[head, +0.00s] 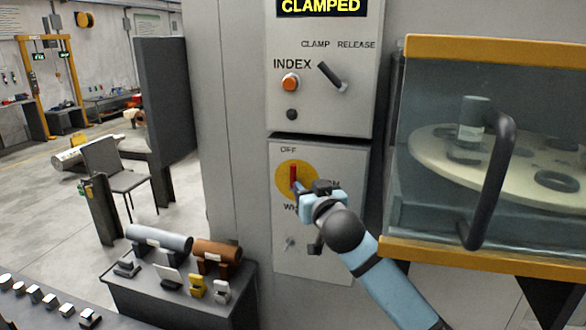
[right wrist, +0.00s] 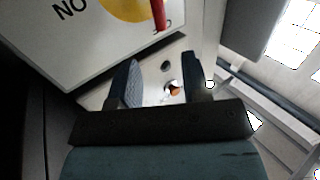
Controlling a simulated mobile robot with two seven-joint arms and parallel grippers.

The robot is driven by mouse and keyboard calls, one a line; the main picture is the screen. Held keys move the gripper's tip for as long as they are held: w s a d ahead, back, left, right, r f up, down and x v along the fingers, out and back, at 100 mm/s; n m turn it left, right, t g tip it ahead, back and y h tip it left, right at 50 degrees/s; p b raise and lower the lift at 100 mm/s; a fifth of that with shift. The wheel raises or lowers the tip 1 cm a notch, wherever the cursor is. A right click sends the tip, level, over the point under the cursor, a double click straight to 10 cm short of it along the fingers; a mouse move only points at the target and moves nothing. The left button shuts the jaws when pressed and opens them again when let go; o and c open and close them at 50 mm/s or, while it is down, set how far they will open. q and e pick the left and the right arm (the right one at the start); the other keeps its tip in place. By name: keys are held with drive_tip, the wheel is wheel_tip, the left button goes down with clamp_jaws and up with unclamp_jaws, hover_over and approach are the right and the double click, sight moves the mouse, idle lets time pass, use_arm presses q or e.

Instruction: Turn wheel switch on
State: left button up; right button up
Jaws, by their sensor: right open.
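The wheel switch is a red handle (head: 294,173) on a yellow disc (head: 283,179) on the lower grey panel (head: 335,254). The handle stands about upright, toward the word OFF above it. My right gripper (head: 300,187) is at the lower right of the disc and hides part of it and of the lettering. In the right wrist view the red handle (right wrist: 158,14) and yellow disc (right wrist: 122,9) are at the top edge, beyond the fingertips. My right gripper (right wrist: 160,72) is open there, with nothing between its fingers. My left gripper is not in view.
The upper panel has an orange button (head: 290,82) and a black clamp lever (head: 332,76). A glass-fronted cabinet with a black handle (head: 490,185) stands close on the right. A dark stand (head: 170,299) with cylinders is at lower left. Open floor lies at far left.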

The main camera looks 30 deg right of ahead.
sight(294, 171)
drive_tip(key=p+x, duration=0.2)
drive_tip(key=x, duration=0.8)
drive_tip(key=shift+p, duration=0.3)
drive_tip(key=shift+w+d, duration=0.15)
drive_tip(key=shift+w, duration=0.5)
drive_tip(key=shift+w+f, duration=0.15)
clamp_jaws()
